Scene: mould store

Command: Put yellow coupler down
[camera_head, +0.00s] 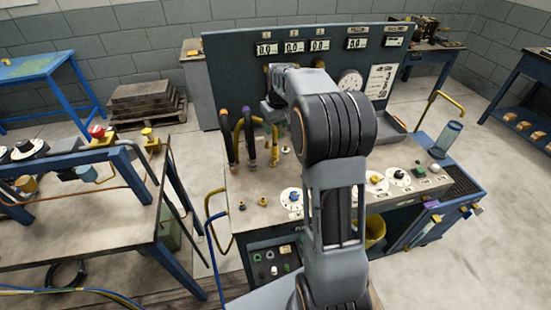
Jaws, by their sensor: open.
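My gripper (272,113) is at the end of my arm, over the back left of the test bench (245,188). It is small and partly hidden by my own wrist, and its jaws are open. Several dark hoses stand below and left of it, one with an orange end (223,112) and one with a purple end (247,111). A yellow curved piece (238,128) shows among them, close to the gripper. I cannot tell whether this is the yellow coupler, or whether it touches the jaws. Small yellow fittings (263,201) stand on the bench top in front.
A dark panel with displays (235,75) and a round gauge (350,81) rises behind the bench. Dials (291,198) sit on its front. A blue-framed table (90,222) is at the left. Open floor (500,240) lies right.

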